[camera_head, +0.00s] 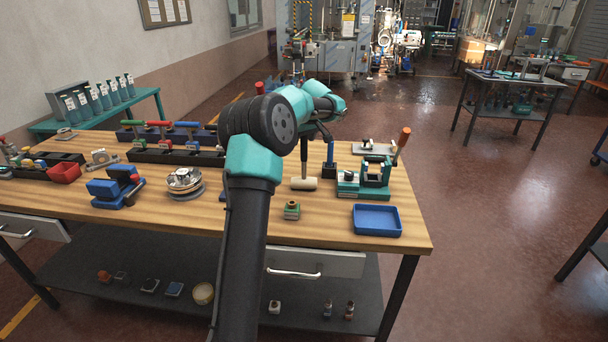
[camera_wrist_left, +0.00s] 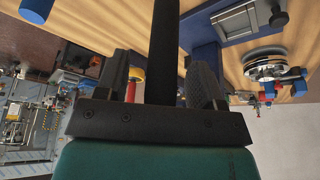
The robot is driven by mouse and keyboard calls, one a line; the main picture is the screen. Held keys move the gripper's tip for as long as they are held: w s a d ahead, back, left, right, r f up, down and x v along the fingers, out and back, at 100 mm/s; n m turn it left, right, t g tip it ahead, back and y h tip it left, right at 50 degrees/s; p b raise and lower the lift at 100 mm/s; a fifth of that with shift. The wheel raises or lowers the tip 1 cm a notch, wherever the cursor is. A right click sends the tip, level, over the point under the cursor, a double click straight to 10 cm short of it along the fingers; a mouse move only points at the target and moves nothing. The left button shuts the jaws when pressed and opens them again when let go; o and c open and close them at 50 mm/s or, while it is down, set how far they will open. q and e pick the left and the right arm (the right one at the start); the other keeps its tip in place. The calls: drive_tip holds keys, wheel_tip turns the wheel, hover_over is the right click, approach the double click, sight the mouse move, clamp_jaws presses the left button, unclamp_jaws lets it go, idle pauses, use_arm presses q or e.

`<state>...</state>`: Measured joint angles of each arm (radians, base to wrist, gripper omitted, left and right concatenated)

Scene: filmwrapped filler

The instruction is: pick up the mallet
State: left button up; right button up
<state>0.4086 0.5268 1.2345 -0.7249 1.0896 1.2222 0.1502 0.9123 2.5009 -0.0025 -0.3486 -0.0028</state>
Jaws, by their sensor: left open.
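The mallet has a pale cream cylindrical head (camera_head: 303,184) lying on the wooden workbench and a dark handle (camera_head: 304,152) standing upright from it. In the left wrist view the black handle (camera_wrist_left: 163,40) runs between the two dark fingers of my left gripper (camera_wrist_left: 160,77). The fingers are open, with a visible gap to the handle on both sides. In the head view my left gripper (camera_head: 318,128) is at the upper part of the handle, partly hidden by my own wrist. My right gripper is in neither view.
A green vise-like fixture (camera_head: 364,178) with an orange-handled tool stands close to the right of the mallet. A blue tray (camera_head: 377,220) lies at the bench's front right. A small green block (camera_head: 292,210) sits in front. A round metal piece (camera_head: 185,183) lies left.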

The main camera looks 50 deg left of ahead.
use_arm(q)
drive_tip(key=shift+c, duration=0.2)
clamp_jaws()
idle(0.4)
drive_tip(key=shift+r, duration=0.1)
